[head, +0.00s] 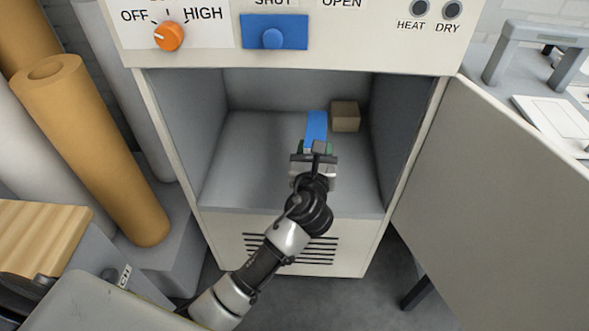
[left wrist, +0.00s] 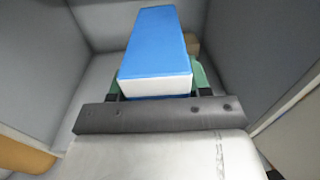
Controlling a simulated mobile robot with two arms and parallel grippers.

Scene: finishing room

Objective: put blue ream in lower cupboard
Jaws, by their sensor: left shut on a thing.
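The blue ream (head: 316,125) is a blue-topped block with a white end, inside the open lower cupboard (head: 255,160). It also shows large in the left wrist view (left wrist: 155,50). My left gripper (head: 315,148) reaches in through the cupboard front and is shut on the near end of the ream. Its green fingers show on both sides of the ream in the wrist view. Whether the ream touches the cupboard floor I cannot tell. My right gripper is not in view.
A brown box (head: 345,116) stands at the back right of the cupboard, close beside the ream. The cupboard door (head: 490,190) is swung open to the right. The cupboard floor is clear on the left. Tan rolls (head: 95,150) stand outside at left.

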